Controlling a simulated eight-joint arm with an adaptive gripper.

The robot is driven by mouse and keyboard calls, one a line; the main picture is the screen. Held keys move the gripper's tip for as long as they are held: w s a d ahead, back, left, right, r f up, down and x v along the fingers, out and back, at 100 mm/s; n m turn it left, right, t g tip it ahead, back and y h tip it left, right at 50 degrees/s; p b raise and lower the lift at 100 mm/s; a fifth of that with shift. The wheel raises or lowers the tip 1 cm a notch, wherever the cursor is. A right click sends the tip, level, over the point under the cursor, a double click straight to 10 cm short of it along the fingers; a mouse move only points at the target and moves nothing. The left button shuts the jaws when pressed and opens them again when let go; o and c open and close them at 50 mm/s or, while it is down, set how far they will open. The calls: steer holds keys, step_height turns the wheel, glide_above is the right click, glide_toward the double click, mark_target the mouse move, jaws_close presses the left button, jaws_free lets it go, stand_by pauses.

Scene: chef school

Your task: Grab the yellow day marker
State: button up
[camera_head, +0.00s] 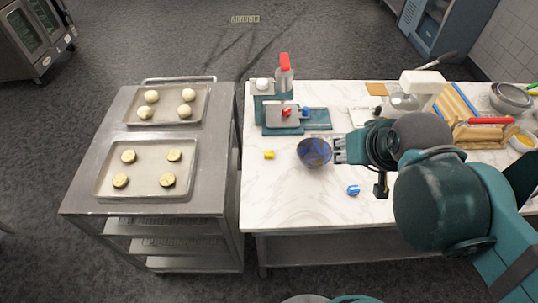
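A small yellow piece (269,155), which looks like the yellow day marker, lies on the white marble counter (290,205), left of a dark blue bowl (314,152). My gripper (340,150) reaches in from the right. Its tip is at the bowl's right side, and I cannot tell whether it touches the bowl. The bowl stands between my gripper and the yellow piece. The fingers are small and partly hidden, so their opening cannot be read. A similar small blue piece (353,190) lies on the counter nearer the front.
A teal machine with a red-topped bottle (285,75) stands behind the yellow piece. Left of the counter is a metal rack (80,190) with two trays of dough pieces. Utensils, a wooden rack and metal bowls (510,97) crowd the right. The counter's front left is clear.

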steer(key=shift+w, duration=0.1)
steer(key=n+g+p, duration=0.7)
steer(key=n+p, duration=0.1)
steer(key=n, duration=0.9)
glide_above(269, 152)
steer(key=f, duration=1.3)
steer(key=shift+s+d, duration=0.2)
steer(key=shift+d, duration=0.2)
steer(key=shift+a+f+n, duration=0.3)
steer(key=shift+f+n, duration=0.1)
steer(key=shift+f, duration=0.1)
steer(key=shift+f, duration=0.1)
steer(key=shift+f, duration=1.2)
steer(key=shift+w+f, duration=0.1)
steer(key=shift+f, duration=0.05)
steer(key=shift+a+f, duration=0.1)
steer(key=shift+f, duration=2.35)
